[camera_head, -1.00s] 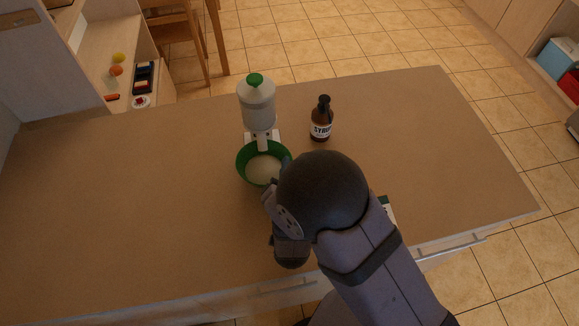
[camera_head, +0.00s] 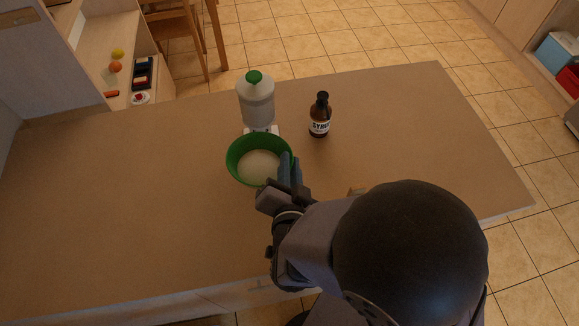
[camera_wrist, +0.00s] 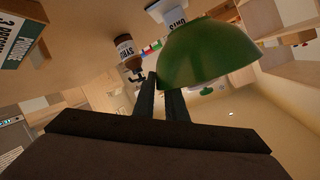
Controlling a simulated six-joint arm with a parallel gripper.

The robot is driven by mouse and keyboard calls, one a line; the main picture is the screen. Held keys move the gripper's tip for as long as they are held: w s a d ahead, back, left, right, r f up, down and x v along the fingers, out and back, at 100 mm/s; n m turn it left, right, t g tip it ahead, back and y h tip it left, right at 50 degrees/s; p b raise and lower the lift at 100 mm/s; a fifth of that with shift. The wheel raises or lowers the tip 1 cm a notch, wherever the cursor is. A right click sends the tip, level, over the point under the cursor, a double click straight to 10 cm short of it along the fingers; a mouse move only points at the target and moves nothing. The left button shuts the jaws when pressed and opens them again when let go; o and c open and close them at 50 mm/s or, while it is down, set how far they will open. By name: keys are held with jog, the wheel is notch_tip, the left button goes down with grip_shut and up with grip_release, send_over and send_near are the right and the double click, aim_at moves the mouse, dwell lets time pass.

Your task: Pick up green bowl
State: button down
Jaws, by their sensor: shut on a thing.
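The green bowl (camera_head: 236,170) has a pale inside and is in front of the white dispenser on the counter in the head view. In the wrist view the bowl (camera_wrist: 205,52) shows its outer side at the fingertips. My gripper (camera_head: 288,168) is shut on the bowl's right rim. In the wrist view the gripper's two dark fingers (camera_wrist: 161,95) meet the bowl's edge. The bowl appears raised off the counter, though its height is hard to tell.
A white bottle-shaped dispenser (camera_head: 257,102) with a green cap stands just behind the bowl. A brown syrup bottle (camera_head: 320,116) stands to its right. The counter (camera_head: 120,200) is clear on the left. A shelf with small items (camera_head: 143,74) is at the far left.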

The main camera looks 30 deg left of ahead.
jog(key=shift+a+r+p, duration=0.1)
jog(key=shift+r+p, duration=1)
jog(key=shift+r, duration=0.5)
